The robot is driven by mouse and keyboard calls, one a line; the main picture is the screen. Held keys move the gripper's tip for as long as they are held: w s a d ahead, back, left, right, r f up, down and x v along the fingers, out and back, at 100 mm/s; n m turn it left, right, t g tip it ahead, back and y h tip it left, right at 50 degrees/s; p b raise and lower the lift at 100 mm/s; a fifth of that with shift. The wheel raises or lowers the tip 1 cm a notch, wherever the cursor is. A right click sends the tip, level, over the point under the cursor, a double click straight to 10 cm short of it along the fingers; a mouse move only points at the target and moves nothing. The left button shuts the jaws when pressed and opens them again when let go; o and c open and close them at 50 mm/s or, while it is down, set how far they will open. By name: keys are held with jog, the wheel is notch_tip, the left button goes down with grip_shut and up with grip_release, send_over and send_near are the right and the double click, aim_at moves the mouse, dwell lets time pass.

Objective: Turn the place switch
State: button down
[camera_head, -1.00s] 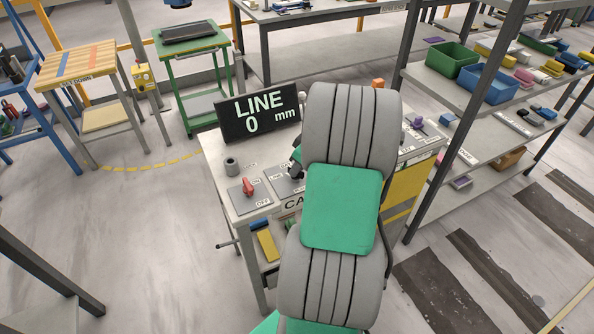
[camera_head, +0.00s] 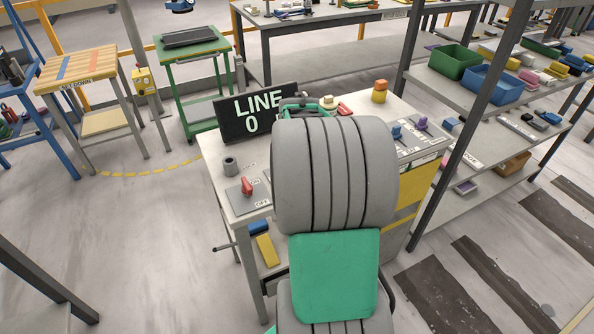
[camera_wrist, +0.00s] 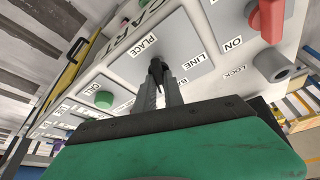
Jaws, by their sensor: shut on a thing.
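The place switch (camera_wrist: 156,66) is a small black knob on a grey plate (camera_wrist: 192,55) marked PLACE and LINE, with a third label partly hidden. My gripper (camera_wrist: 161,84) reaches over the panel in the wrist view, its two dark fingers shut on the knob. The fingers cover much of the knob, so which label it points at is unclear. In the head view my arm hides the knob and the fingertips. The black display (camera_head: 262,106) behind the panel reads LINE and 0, its right side partly covered by my arm.
A red switch (camera_head: 247,186) marked ON and OFF and a grey cylinder (camera_head: 230,165) stand left of my arm. A green button (camera_wrist: 104,99) shows in the wrist view. Blue and purple knobs (camera_head: 421,123) are on the panel's right. A shelf rack (camera_head: 476,110) stands close on the right.

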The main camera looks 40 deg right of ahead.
jog(key=shift+w+a+m+g+h+b, duration=0.1)
jog(key=shift+m+g+h+b, duration=0.2)
jog(key=shift+m, duration=0.7)
jog(key=shift+w+m+g+h+b, duration=0.1)
jog(key=shift+m+g+h+b, duration=0.15)
jog(key=shift+m, duration=0.75)
jog(key=c, duration=1.4)
grip_release()
jog(key=shift+s, duration=0.1)
jog(key=shift+c, duration=0.2)
jog(key=v, duration=0.7)
jog(key=shift+r+b, duration=0.3)
jog(key=shift+r, duration=0.1)
jog(key=shift+a, duration=0.1)
